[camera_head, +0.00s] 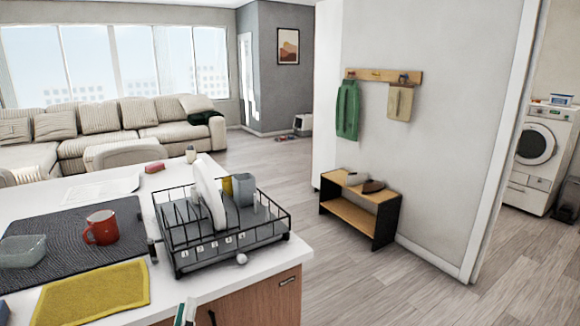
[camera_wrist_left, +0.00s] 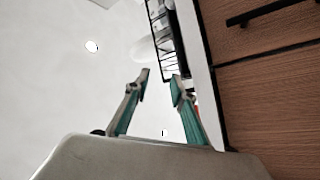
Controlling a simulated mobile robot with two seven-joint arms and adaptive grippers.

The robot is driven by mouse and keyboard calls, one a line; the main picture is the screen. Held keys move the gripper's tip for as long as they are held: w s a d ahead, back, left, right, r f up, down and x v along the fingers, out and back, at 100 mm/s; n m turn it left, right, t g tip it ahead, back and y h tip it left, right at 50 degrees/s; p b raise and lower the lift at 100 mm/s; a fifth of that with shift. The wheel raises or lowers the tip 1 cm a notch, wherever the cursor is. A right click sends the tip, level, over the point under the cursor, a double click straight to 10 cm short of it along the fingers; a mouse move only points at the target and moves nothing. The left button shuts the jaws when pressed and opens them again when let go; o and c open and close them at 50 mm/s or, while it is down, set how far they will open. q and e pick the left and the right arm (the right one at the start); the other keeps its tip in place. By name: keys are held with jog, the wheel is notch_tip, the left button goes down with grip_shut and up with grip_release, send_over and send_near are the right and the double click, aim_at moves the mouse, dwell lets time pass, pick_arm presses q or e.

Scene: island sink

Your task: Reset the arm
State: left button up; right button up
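My left gripper (camera_head: 194,312) shows only in part at the bottom edge of the head view, beside the front of the island counter. In the left wrist view its two teal and grey fingers (camera_wrist_left: 160,77) stand apart with nothing between them, so it is open and empty. The fingers point up along the wooden cabinet front, towards the wire dish rack. My right gripper is not in view.
The white counter (camera_head: 215,284) holds a black wire dish rack (camera_head: 225,245) with a white plate, a red mug (camera_head: 101,228), a glass dish (camera_head: 22,251) and a yellow cloth (camera_head: 93,292). A wooden cabinet (camera_wrist_left: 265,90) is close beside the gripper.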

pick_arm(q)
jog(key=s+d+f+m+g+h, duration=0.1)
jog(key=s+f+m+g, duration=0.4)
jog(key=s+f, duration=0.5)
jog(key=s+d+f+m+g+h, duration=0.1)
jog(key=s+f+m+g+h, duration=0.1)
jog(key=s+f+m+g, duration=0.4)
jog(key=s+f+m, duration=0.4)
jog(key=f, duration=0.6)
jog(key=shift+d+f+h, duration=0.3)
jog(key=shift+d+f, duration=0.1)
jog(key=shift+a, duration=0.1)
